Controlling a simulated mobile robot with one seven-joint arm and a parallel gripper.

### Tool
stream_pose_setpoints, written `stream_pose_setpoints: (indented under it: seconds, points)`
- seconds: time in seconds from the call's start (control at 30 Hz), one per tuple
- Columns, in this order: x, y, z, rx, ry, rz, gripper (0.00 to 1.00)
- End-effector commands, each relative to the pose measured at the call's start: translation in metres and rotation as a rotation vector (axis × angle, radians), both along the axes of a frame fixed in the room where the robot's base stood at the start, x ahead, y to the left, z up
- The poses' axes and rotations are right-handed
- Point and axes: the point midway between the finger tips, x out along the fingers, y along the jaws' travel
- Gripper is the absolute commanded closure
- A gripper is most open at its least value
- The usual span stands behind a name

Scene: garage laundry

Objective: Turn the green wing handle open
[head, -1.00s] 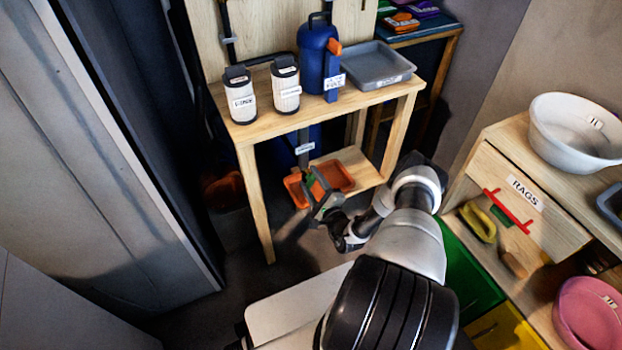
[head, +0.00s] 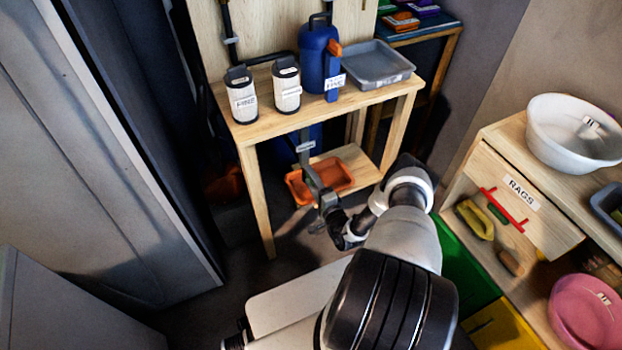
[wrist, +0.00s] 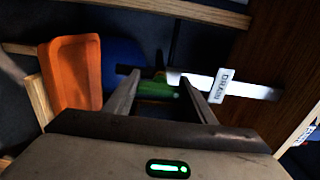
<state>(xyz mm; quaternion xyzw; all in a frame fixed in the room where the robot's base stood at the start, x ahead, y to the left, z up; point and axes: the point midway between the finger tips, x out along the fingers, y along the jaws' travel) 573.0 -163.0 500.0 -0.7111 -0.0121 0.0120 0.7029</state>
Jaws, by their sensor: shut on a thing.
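The green wing handle (wrist: 160,88) sits on a pipe (wrist: 258,90) with a white label in the wrist view. My gripper (wrist: 160,88) has one finger on each side of the handle and is shut on it. In the head view my gripper (head: 311,178) is under the wooden table, at the lower end of the labelled pipe (head: 304,147). The handle is hidden there behind the gripper. How far the handle is turned is hard to tell.
An orange tray (head: 345,164) stands on the low shelf just behind my gripper. The wooden table (head: 240,118) above holds two canisters, a blue jug (head: 312,62) and a grey tray (head: 378,82). Its front left leg (head: 257,200) is left of my gripper.

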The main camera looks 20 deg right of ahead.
Motion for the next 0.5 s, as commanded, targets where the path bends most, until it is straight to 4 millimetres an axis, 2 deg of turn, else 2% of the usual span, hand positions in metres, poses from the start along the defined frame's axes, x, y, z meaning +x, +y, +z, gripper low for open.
stream_pose_setpoints:
  seconds: [0.37, 0.4, 0.5]
  points:
    - [0.0006, -0.0004, 0.0005, -0.005, -0.001, -0.001, 0.72]
    - [0.0006, -0.0004, 0.0005, -0.005, -0.001, -0.001, 0.47]
    - [0.0005, -0.0004, 0.0004, -0.004, -0.001, -0.001, 0.31]
